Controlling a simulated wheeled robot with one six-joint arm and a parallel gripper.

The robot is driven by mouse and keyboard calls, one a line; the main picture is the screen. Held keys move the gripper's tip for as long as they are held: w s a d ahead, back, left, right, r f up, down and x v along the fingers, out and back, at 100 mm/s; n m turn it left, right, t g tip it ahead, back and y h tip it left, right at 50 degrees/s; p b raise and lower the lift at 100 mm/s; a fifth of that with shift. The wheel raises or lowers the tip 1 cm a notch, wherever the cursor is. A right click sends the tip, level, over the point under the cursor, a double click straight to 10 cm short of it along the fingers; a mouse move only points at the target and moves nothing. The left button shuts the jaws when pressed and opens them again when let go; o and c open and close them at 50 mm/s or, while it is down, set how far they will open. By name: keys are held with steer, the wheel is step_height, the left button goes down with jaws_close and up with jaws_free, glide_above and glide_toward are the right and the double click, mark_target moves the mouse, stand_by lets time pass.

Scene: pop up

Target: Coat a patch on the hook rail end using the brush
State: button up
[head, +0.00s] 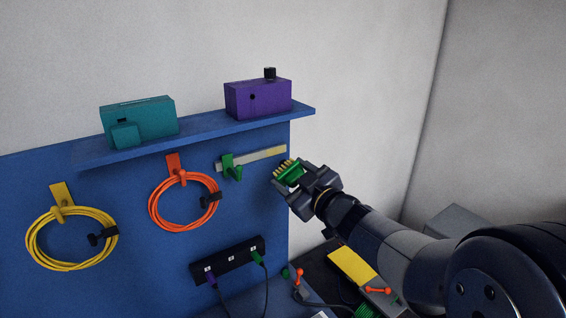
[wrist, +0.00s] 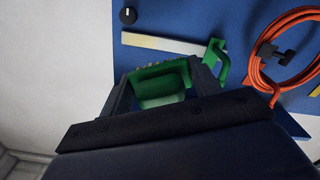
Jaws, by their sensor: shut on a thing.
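My gripper (head: 291,183) is shut on a green brush (head: 289,172). The brush's pale bristles point up and left, toward the blue panel. In the wrist view the green brush (wrist: 162,84) sits between the two dark fingers. The hook rail (head: 262,155) is a pale grey bar on the panel under the shelf, with a green hook (head: 231,168) at its left and a yellowish end (head: 281,150) at its right. The brush is just below and right of that end; I cannot tell whether they touch. In the wrist view the rail (wrist: 174,43) shows beyond the brush, with its yellow end at left.
The blue shelf (head: 210,132) above the rail holds a teal box (head: 150,118) and a purple box (head: 258,98). An orange cable coil (head: 153,209) and a yellow coil (head: 30,240) hang at left. A black socket strip (head: 228,261) with plugs is below. A yellow pad (head: 352,265) lies lower right.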

mark_target(264, 155)
steer(key=shift+x, duration=3.55)
steer(key=shift+x, duration=0.95)
steer(key=shift+d, duration=0.1)
steer(key=shift+w+d+p, duration=0.6)
steer(key=shift+d+p, duration=0.05)
steer(key=shift+d, duration=0.25)
steer(key=shift+w+d+f+p, duration=0.1)
steer(key=shift+w+d+p, duration=0.25)
steer(key=shift+w+d, duration=0.25)
steer(key=shift+w+d+f+p, duration=0.1)
steer(key=shift+w+d+p, duration=0.25)
steer(key=shift+d, duration=0.45)
steer(key=shift+s+a+r+b, duration=0.1)
steer(key=shift+s+a+b, duration=0.45)
steer(key=shift+a, duration=0.25)
steer(key=shift+s+a+b, duration=0.5)
steer(key=shift+a, duration=0.35)
steer(key=shift+s+a+r+b, duration=0.1)
steer(key=shift+s+a+b, duration=0.45)
steer(key=shift+a, duration=0.25)
